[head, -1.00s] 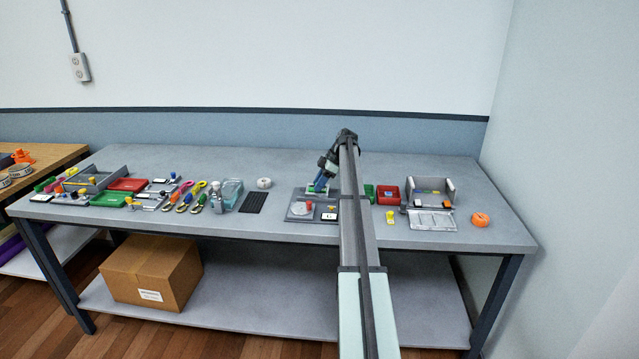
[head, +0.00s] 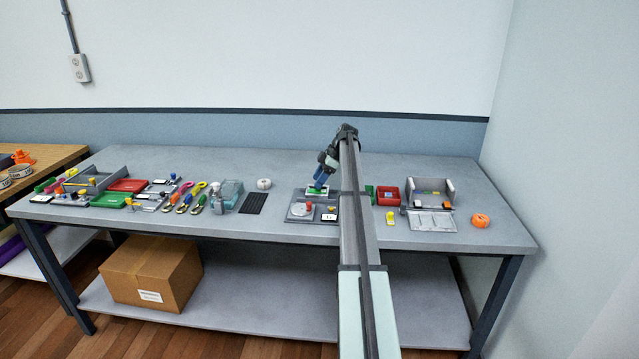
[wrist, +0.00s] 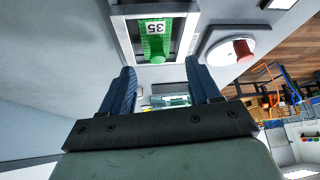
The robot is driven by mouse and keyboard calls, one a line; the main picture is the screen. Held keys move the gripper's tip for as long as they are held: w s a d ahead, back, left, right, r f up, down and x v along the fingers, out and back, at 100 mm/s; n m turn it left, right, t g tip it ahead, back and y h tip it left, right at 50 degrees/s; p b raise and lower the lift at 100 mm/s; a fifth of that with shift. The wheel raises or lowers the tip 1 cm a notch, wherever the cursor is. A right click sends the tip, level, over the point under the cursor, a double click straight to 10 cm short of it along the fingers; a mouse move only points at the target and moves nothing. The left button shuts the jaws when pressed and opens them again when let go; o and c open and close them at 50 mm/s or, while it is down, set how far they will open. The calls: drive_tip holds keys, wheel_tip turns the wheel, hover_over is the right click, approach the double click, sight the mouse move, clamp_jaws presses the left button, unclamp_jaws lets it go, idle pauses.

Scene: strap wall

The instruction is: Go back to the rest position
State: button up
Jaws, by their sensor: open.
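My gripper (head: 318,187) is over the grey fixture plate (head: 291,216) in the middle of the table. In the wrist view its two blue fingers (wrist: 160,88) stand wide apart with nothing between them. A green piece with a white label reading 35 (wrist: 155,45) lies in a light frame beyond the fingertips, apart from them. The green piece also shows just below the gripper in the head view (head: 316,192). A round white disc with a red part (wrist: 232,50) lies beside it. My arm hides part of the plate's right side.
Green and red bins (head: 388,195) and a grey open box (head: 432,190) stand right of my arm. The table's back strip is clear.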

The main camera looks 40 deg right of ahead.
drive_tip(key=shift+r, duration=1.9)
drive_tip(key=shift+r, duration=0.1)
drive_tip(key=shift+c, duration=1.3)
drive_tip(key=shift+r, duration=0.65)
drive_tip(key=c, duration=0.3)
drive_tip(key=shift+r, duration=2.25)
drive_tip(key=c, duration=0.4)
drive_tip(key=shift+c, duration=0.2)
